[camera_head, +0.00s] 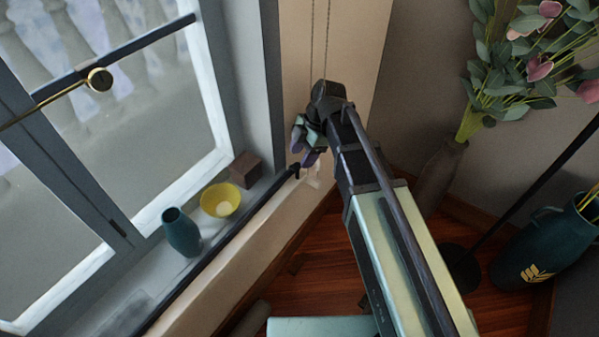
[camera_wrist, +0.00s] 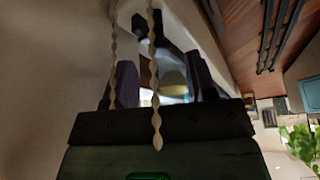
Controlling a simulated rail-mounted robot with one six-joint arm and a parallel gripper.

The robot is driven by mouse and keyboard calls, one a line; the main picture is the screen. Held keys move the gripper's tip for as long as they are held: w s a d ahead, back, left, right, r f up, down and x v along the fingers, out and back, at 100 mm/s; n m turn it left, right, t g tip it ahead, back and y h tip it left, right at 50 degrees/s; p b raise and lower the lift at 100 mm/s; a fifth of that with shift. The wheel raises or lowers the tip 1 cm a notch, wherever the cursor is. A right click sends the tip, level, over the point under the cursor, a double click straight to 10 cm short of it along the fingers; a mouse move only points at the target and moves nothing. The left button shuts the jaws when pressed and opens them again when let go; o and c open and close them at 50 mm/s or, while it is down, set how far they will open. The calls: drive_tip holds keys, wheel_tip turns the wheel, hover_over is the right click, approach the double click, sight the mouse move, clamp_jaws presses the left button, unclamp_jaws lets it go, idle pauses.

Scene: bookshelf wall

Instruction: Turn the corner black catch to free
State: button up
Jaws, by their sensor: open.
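A small black piece (camera_head: 296,169) sits at the upper end of the black rail along the window sill, at the corner by the wall. It may be the corner catch; its shape is too small to read. My gripper (camera_head: 303,154) is open right beside it, slightly above it in the picture, with purple fingertips pointing towards the sill. I cannot tell whether they touch it. In the wrist view my gripper (camera_wrist: 163,78) shows two purple fingers apart, with a dark form (camera_wrist: 143,28) beyond them that I cannot identify. I see nothing held.
Beaded cords (camera_head: 319,45) hang by the wall and cross the wrist view near the fingers. A brown block (camera_head: 245,170), yellow bowl (camera_head: 221,199) and teal vase (camera_head: 181,232) stand on the sill. A gold knob (camera_head: 99,79) is on the window. Flowers (camera_head: 540,70) stand right.

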sight(295, 170)
drive_tip(key=b+x, duration=0.1)
drive_tip(key=x, duration=0.2)
drive_tip(key=shift+d, duration=0.1)
drive_tip(key=shift+r, duration=0.25)
drive_tip(key=shift+c, duration=0.3)
drive_tip(key=c, duration=0.8)
drive_tip(key=shift+c, duration=0.2)
drive_tip(key=shift+m, duration=0.3)
drive_tip(key=m+t, duration=0.1)
drive_tip(key=m, duration=0.1)
drive_tip(key=m+t, duration=0.1)
drive_tip(key=m, duration=0.3)
drive_tip(key=shift+s+t, duration=0.25)
drive_tip(key=shift+t, duration=0.15)
drive_tip(key=m+t, duration=0.1)
drive_tip(key=m, duration=0.2)
drive_tip(key=m+t, duration=0.1)
drive_tip(key=m, duration=0.1)
drive_tip(key=shift+s+m, duration=0.1)
drive_tip(key=shift+m, duration=0.3)
